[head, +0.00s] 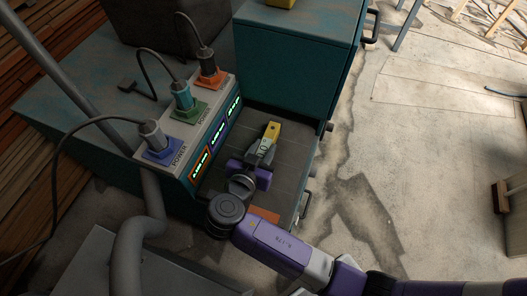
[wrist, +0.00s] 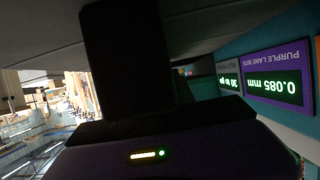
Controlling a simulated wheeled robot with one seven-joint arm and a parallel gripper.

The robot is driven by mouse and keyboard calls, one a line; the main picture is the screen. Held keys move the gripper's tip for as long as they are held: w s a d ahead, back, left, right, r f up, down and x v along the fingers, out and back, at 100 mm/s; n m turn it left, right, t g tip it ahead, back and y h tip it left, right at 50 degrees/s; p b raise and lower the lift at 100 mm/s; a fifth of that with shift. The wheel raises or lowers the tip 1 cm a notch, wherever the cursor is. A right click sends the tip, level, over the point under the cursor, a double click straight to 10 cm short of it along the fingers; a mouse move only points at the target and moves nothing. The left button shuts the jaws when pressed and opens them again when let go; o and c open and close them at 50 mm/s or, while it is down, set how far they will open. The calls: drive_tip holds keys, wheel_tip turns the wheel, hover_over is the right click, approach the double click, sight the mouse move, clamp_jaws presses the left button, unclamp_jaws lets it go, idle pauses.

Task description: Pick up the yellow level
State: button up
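A small yellow piece (head: 273,130), which looks like an end of the yellow level, shows on or just above the dark grey recessed surface in the head view. My purple and grey gripper (head: 264,152) reaches over that surface, right up against the yellow piece. The gripper hides the rest of it, and I cannot tell whether the fingers grip it. In the wrist view a black block stands up from the purple gripper body and fills the middle. No yellow shows there.
A power panel (head: 188,133) with plugs and lit displays stands left of the gripper. A teal cabinet (head: 292,62) rises behind, with another yellow thing (head: 281,3) on top. An orange piece (head: 264,214) lies near my arm. Concrete floor at right is mostly open.

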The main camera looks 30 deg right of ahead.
sight(264, 149)
clamp_jaws()
wheel_tip(264, 149, up, 20)
drive_tip(key=shift+b, duration=0.35)
